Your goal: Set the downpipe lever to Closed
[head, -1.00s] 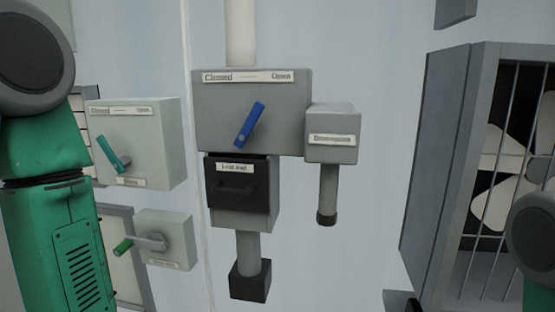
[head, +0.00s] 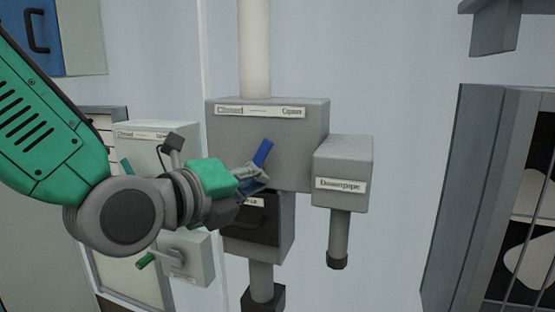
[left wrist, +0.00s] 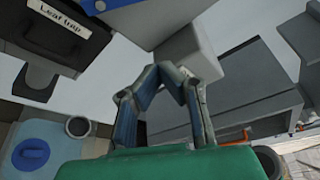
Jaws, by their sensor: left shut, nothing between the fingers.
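The blue lever (head: 263,152) is on the front of a grey box (head: 310,135) labelled Closed at left and Open at right. Its visible end tilts up and right, toward the Open side. My left gripper (head: 262,178) is shut and empty, in front of the lever's lower part, which it hides. I cannot tell whether they touch. In the left wrist view the closed fingers (left wrist: 165,75) meet at the tips, with a blue piece, likely the lever, (left wrist: 150,18) at the top edge. My right gripper is out of view.
The Downpipe box (head: 343,165) with a short pipe is right of the lever box. The leaf trap (head: 262,225) is below, partly behind my gripper. A pale box with a green lever (head: 127,168) and a green-handled box (head: 190,262) are at left. A caged fan unit stands at right.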

